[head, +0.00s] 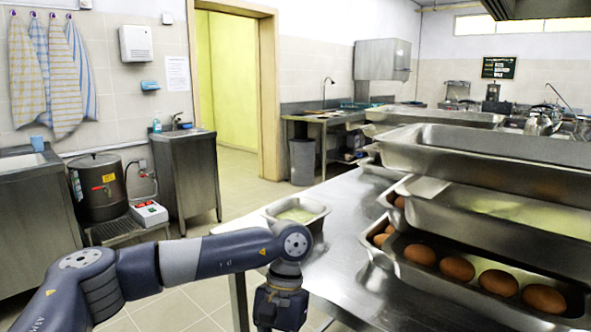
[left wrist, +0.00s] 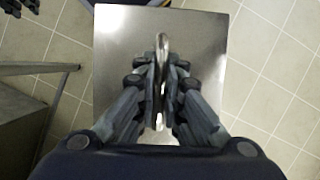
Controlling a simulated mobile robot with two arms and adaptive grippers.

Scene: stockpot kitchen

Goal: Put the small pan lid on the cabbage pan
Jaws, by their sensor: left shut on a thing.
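A small steel pan with pale green content, which looks like the cabbage pan (head: 297,212), stands at the far left corner of the steel counter in the head view. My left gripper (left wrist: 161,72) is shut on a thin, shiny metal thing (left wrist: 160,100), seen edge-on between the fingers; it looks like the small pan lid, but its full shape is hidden. In the head view the left wrist is at the bottom, in front of the pan, and the fingertips are cut off by the frame.
Stacked steel pans (head: 480,155) fill the right of the counter, with brown eggs (head: 458,268) in the lower one. Bare counter (head: 338,237) lies between them and the small pan. In the wrist view a square metal surface (left wrist: 115,30) lies below, with tiled floor around.

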